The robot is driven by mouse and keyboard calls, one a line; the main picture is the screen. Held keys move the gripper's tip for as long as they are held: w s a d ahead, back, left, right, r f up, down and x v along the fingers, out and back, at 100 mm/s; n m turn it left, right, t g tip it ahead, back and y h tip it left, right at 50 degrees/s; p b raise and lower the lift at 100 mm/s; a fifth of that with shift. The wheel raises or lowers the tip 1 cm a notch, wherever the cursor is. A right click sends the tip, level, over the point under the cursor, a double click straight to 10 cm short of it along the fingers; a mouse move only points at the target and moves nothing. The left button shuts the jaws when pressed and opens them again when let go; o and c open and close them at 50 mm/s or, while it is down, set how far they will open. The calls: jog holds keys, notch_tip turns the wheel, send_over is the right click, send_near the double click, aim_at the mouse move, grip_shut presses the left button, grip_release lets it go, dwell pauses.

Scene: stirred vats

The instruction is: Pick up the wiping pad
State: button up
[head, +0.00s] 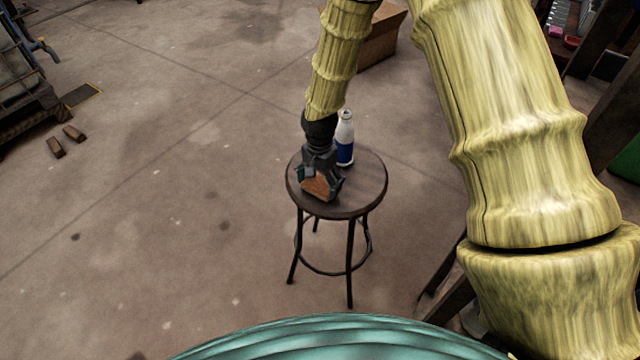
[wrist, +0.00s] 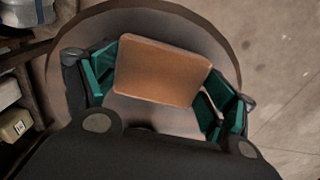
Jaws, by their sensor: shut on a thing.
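The wiping pad (wrist: 162,72) is a flat orange-brown block with rounded corners. In the wrist view it lies between the two green-lined fingers of my gripper (wrist: 160,88), over the round stool top. In the head view the pad (head: 318,187) shows below my gripper (head: 320,178), at the front left of the stool top. My gripper is shut on the pad. I cannot tell whether the pad still touches the stool.
The round dark stool (head: 365,187) has thin metal legs. A white and blue bottle (head: 345,140) stands on it behind my gripper. A wooden box (head: 383,40) is on the floor behind. Two small brown blocks (head: 64,141) lie at left. Floor left of the stool is clear.

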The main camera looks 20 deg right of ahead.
jog(key=r, duration=0.2)
jog(key=shift+s+a+r, duration=0.1)
jog(key=shift+s+r, duration=0.15)
jog(key=shift+r, duration=0.15)
jog(key=s+a+b, duration=0.1)
jog(key=s, duration=0.6)
jog(key=s+a+r, duration=0.1)
jog(key=s+a, duration=0.1)
jog(key=s, duration=0.6)
jog(key=shift+a+r+b, duration=0.2)
jog(key=shift+a+b, duration=0.05)
jog(key=shift+b, duration=0.15)
